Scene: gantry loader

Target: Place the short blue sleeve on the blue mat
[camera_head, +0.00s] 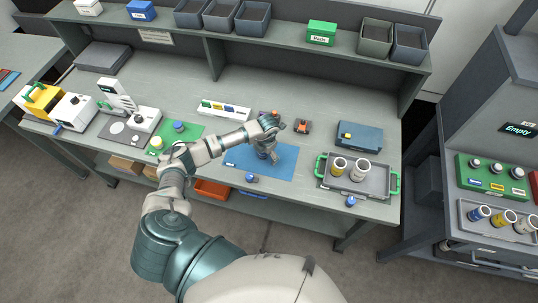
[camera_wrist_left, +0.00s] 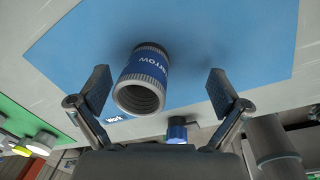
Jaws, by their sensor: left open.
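The short blue sleeve (camera_wrist_left: 145,72), with grey ribbed bands and white lettering, is on the blue mat (camera_wrist_left: 235,40) in the left wrist view, its open end facing the camera. In the head view the mat (camera_head: 283,160) lies at the table's middle, and the sleeve (camera_head: 262,154) is partly hidden by my left gripper (camera_head: 269,156). In the left wrist view my left gripper (camera_wrist_left: 160,90) is open, its fingers spread on either side of the sleeve with gaps. My right gripper is not in view.
A grey tray (camera_head: 380,180) with green handles holds a yellow and a pale sleeve, right of the mat. A small blue-topped piece (camera_head: 251,178) is at the mat's front edge. A blue case (camera_head: 360,136) and a green mat (camera_head: 190,131) are nearby.

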